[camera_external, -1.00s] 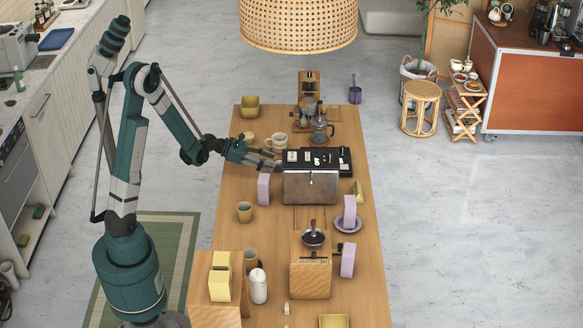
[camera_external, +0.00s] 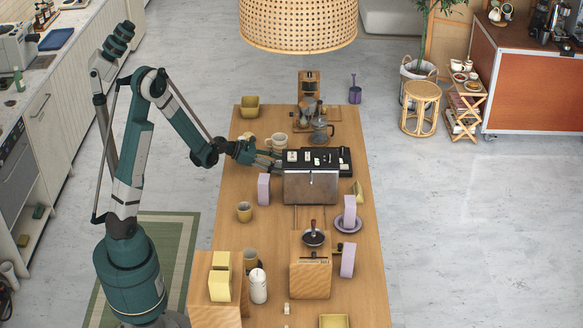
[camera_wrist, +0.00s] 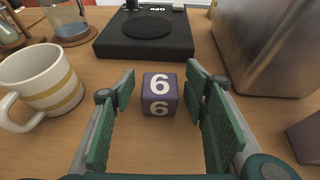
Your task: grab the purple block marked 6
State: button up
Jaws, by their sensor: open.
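The purple block marked 6 (camera_wrist: 159,95) sits on the wooden table in the wrist view, with a white 6 on its top and front faces. My gripper (camera_wrist: 160,92) is open, with one green finger on each side of the block and gaps between fingers and block. In the external view my gripper (camera_external: 274,162) is low over the table, left of the metal box. I cannot make out the block there.
A striped mug (camera_wrist: 40,82) stands close left of my gripper. A black device (camera_wrist: 146,32) lies behind the block. A metal box (camera_wrist: 268,45) stands to the right, and a purple object (camera_wrist: 306,138) shows at the lower right. A glass vessel (camera_wrist: 66,20) is at the back left.

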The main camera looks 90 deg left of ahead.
jog(key=shift+c, duration=0.5)
jog(key=c, duration=0.9)
jog(key=shift+r+p, duration=1.35)
jog(key=shift+r, duration=3.65)
